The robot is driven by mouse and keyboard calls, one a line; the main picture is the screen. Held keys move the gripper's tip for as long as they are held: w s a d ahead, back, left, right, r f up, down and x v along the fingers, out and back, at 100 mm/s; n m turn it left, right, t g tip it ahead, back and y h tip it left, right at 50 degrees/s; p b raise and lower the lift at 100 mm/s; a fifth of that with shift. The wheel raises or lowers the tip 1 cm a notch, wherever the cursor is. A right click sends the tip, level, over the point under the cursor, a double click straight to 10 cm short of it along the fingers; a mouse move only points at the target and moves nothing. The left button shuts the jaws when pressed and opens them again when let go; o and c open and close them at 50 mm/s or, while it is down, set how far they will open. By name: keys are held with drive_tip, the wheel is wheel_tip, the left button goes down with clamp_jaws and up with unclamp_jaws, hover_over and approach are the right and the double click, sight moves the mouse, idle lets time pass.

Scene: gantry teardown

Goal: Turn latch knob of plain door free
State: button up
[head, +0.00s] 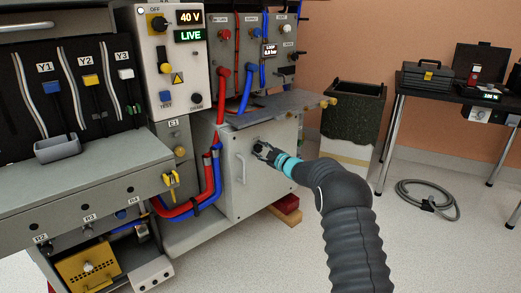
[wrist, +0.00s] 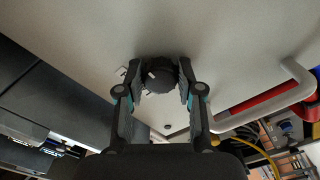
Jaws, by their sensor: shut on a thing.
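The plain door (head: 265,185) is a light grey panel low on the machine, with a pale bar handle (head: 240,168) at its left side. It also fills much of the wrist view (wrist: 225,45). The latch knob (wrist: 160,72) is round and black with a white mark on its face, and sits between my fingertips in the wrist view. My gripper (head: 263,148) is at the upper part of the door in the head view, shut on the knob (wrist: 158,80). In the head view the gripper mostly hides the knob. The handle also shows at right in the wrist view (wrist: 270,108).
Red and blue hoses (head: 208,180) run down just left of the door. A grey shelf plate (head: 280,107) juts out above it. A dark bin (head: 352,112) and a table with a toolbox (head: 427,77) stand to the right. Floor at front right is clear except a coiled cable (head: 428,205).

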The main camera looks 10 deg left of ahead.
idle(0.4)
drive_tip(key=o, duration=1.1)
drive_tip(key=shift+f, duration=0.1)
drive_tip(key=shift+o, duration=0.2)
drive_tip(key=shift+d, duration=0.1)
drive_tip(key=v, duration=1.2)
drive_tip(key=shift+s, duration=0.1)
